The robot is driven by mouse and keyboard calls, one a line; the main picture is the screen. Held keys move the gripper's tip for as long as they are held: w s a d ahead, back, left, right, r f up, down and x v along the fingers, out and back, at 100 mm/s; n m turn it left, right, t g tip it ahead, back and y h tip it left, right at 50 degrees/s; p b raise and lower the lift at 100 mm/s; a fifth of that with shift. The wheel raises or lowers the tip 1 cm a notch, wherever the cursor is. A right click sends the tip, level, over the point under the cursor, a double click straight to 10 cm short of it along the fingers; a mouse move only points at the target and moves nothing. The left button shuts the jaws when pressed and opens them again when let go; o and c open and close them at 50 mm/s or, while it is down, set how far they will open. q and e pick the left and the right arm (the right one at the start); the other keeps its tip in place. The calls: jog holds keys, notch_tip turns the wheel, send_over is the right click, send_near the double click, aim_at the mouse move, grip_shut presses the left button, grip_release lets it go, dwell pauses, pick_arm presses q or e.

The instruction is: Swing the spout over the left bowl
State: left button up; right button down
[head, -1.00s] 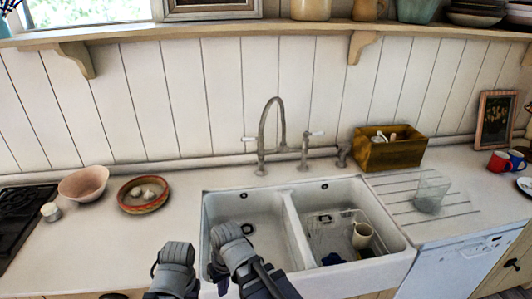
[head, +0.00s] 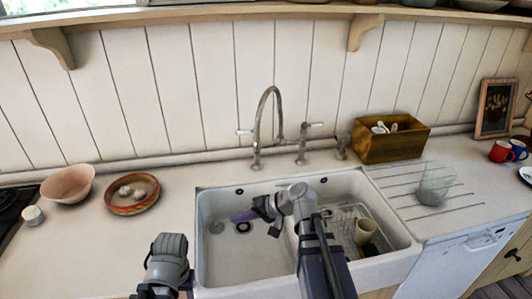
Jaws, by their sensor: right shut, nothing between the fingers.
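The metal tap spout (head: 267,105) rises in a tall arch behind the sink. Its free end hangs on the right side of the arch, above the back of the sink near the middle. The left bowl (head: 215,245) of the white double sink is empty, with a dark drain. My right gripper (head: 240,217) is over the left bowl, below and in front of the spout and apart from it. It points left and is shut on nothing. My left gripper (head: 166,262) is in front of the counter, left of the sink; its fingers cannot be made out.
The right bowl (head: 390,252) holds a rack and a cream mug (head: 365,231), partly behind my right arm. Tap handles (head: 316,125) stand beside the spout. A wooden box (head: 390,145) and a glass (head: 435,185) are on the right. A pink bowl (head: 68,184) and a patterned dish (head: 132,208) are on the left.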

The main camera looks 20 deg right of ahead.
jog(key=w+d+r+m+t, duration=0.3)
jog(key=d+r+m+t, duration=0.15)
jog(key=d, duration=0.55)
jog(key=m+t+h+b, duration=0.1)
jog(key=m+t, duration=0.2)
jog(key=t, duration=0.3)
send_near(257, 148)
jog(key=shift+g, duration=0.25)
jog(key=x, duration=0.4)
jog(key=d+x, duration=0.1)
jog(key=x, duration=0.1)
jog(key=shift+w+r, duration=0.1)
jog(key=shift+w, duration=0.25)
jog(key=shift+a, duration=0.1)
jog(key=shift+w+a, duration=0.8)
jog(key=shift+a, duration=0.15)
jog(key=shift+s, duration=0.1)
